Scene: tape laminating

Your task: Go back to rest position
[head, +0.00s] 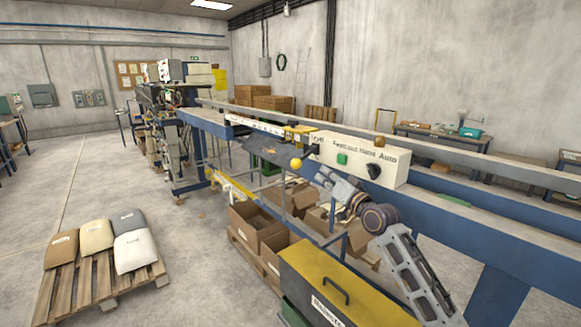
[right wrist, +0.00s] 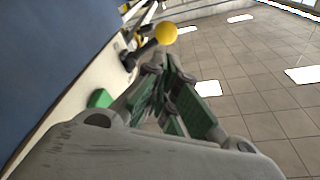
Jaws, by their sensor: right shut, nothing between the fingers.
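My right gripper (head: 324,178) is in front of the machine's white control panel (head: 345,150), with its arm coming from the lower right. Its fingers are shut and empty. They also show in the right wrist view (right wrist: 163,70), with green pads. A yellow ball knob (head: 296,163) is just beyond the fingertips in the head view. In the right wrist view the yellow knob (right wrist: 166,33) sits on a dark lever, apart from the fingers. The panel carries a green button (head: 342,158) and a black rotary switch (head: 374,171). My left gripper is out of view.
The long blue machine frame (head: 450,207) runs along the right. A yellow-topped case (head: 350,285) and cardboard boxes (head: 250,222) stand below the arm. A pallet (head: 75,290) with several sacks is at lower left. The floor between pallet and machine is clear.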

